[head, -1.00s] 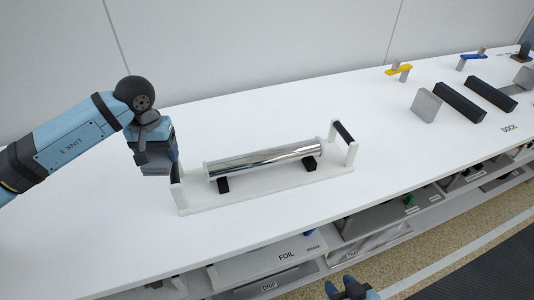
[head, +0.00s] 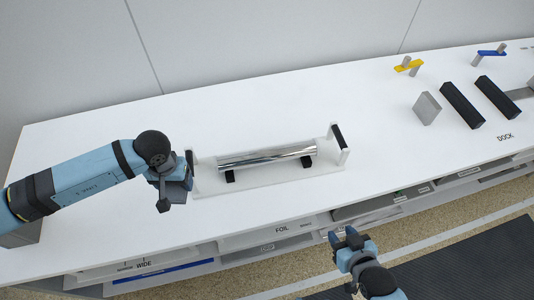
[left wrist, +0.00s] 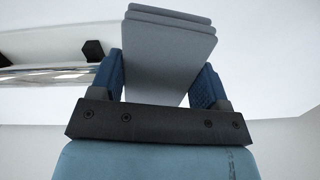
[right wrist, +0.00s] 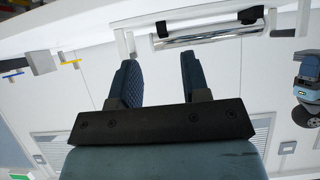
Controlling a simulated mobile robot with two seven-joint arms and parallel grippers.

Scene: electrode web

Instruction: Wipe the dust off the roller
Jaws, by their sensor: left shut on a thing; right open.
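The shiny metal roller (head: 266,158) lies on black supports in a white cradle (head: 270,178) with upright ends and black handles. No dust can be made out on it at this size. My left gripper (head: 173,188) is beside the cradle's left end, apart from the roller. In the left wrist view, it is shut on a grey layered pad (left wrist: 168,50), and part of the roller (left wrist: 45,76) shows at the left. My right gripper (head: 346,243) is open and empty in front of the table's front edge. The roller (right wrist: 205,38) also shows beyond its fingers in the right wrist view.
On the right of the white table (head: 300,100) stand a grey block (head: 427,108), black bars (head: 461,105) and yellow (head: 409,65) and blue (head: 490,52) pieces. Labelled shelves (head: 275,238) run below the front edge. The table behind the cradle is clear.

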